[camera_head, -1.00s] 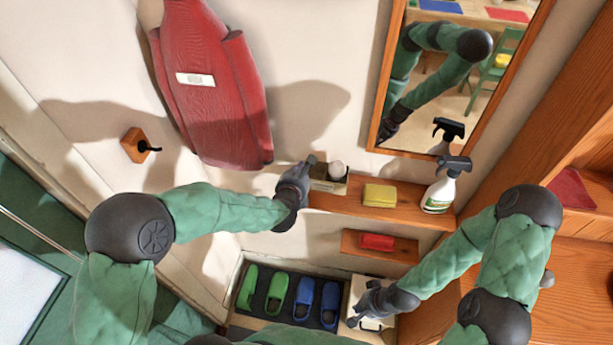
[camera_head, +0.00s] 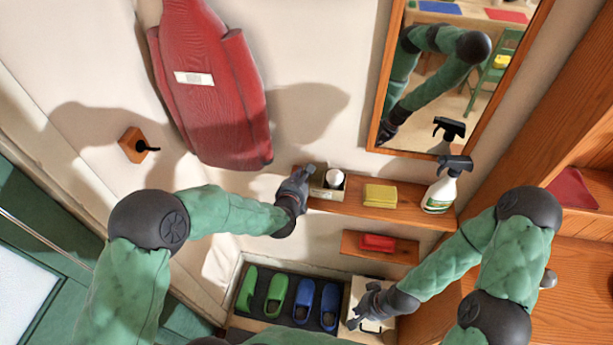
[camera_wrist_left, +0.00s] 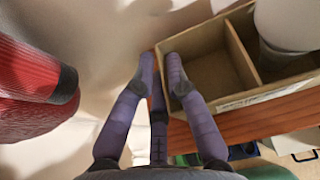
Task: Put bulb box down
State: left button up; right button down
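The bulb box (camera_head: 327,191) is a small open tan box with a white bulb (camera_head: 335,178) in it, at the left end of the wooden wall shelf (camera_head: 408,207). My left gripper (camera_head: 303,177) is at its left side. In the left wrist view the fingers (camera_wrist_left: 159,62) straddle the left wall of the box (camera_wrist_left: 213,60), one outside and one inside, closed on it. The box looks level at the shelf; its underside is hidden, so full contact cannot be told. My right gripper (camera_head: 362,305) is low by a white case, its fingers spread and empty.
A yellow sponge (camera_head: 380,195) and a spray bottle (camera_head: 441,190) stand on the shelf right of the box. A lower ledge holds a red item (camera_head: 377,243). A mirror (camera_head: 460,80) hangs above, a red coat (camera_head: 210,90) at upper left. Green and blue shoes (camera_head: 275,295) sit below.

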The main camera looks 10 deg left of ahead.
pick_arm(q)
jog(key=shift+r, duration=0.1)
dwell(0.3)
jog(key=shift+r+p, duration=0.2)
jog(key=shift+p, duration=0.25)
jog(key=v, duration=1.2)
jog(key=shift+s+d+f+m+g+h+p, duration=0.1)
jog(key=shift+s+d+f+m+g+h, duration=0.5)
jog(key=shift+s+f+m+g, duration=3.25)
jog(key=shift+s+d+f+m+g+h+p, duration=0.15)
jog(key=shift+s+d+f+m+g+h, duration=1.15)
jog(key=shift+f+m, duration=5.15)
jog(key=shift+s+a+f+m+g+h+p, duration=0.25)
jog(key=shift+s+f+m+g, duration=1.1)
jog(key=shift+s+f+m, duration=3.8)
jog(key=w+r+m, duration=0.2)
jog(key=w+m, duration=0.1)
jog(key=shift+a+r, duration=0.1)
jog(key=shift+r, duration=0.2)
